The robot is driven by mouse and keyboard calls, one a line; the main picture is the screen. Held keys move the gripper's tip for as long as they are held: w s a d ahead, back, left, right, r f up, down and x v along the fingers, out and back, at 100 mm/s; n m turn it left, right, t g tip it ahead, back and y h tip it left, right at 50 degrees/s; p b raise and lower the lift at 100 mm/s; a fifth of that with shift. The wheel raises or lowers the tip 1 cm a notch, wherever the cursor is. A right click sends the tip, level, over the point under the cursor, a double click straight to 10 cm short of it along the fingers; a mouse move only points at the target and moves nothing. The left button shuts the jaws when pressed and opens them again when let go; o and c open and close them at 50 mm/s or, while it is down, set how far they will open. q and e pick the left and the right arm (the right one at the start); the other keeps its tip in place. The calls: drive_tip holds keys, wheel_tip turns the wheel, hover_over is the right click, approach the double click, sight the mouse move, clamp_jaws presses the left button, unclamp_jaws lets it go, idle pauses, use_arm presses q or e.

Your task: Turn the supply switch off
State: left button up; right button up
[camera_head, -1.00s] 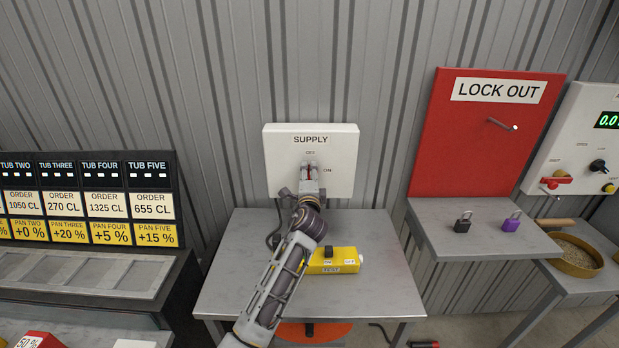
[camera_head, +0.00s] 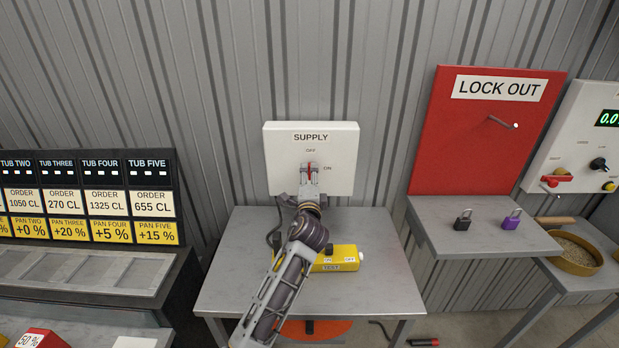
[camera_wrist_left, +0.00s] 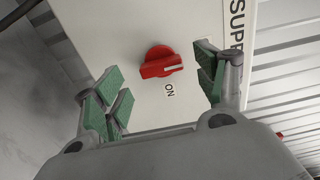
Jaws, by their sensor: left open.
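The white supply box (camera_head: 341,178) is on the corrugated wall, marked OFF above its switch and ON to the right. Its red rotary switch (camera_head: 309,172) shows as an upright bar, partly behind my left gripper (camera_head: 309,168). In the left wrist view, the red switch (camera_wrist_left: 155,64) has its white mark pointing toward the SUPPLY title side, where OFF stands in the head view, not at the ON label. My left gripper (camera_wrist_left: 160,88) is open, its green-padded fingers on either side of the switch with gaps between. My right gripper is not in view.
A grey table (camera_head: 375,285) stands below the box, with a yellow test box (camera_head: 346,262) on it. Right are a red lock-out board (camera_head: 465,150) and a shelf (camera_head: 480,240) with black (camera_head: 463,220) and purple (camera_head: 511,220) padlocks. A tub display (camera_head: 90,200) stands left.

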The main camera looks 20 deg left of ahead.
use_arm(q)
drive_tip(key=v, duration=0.8)
drive_tip(key=shift+s, duration=0.2)
idle(0.4)
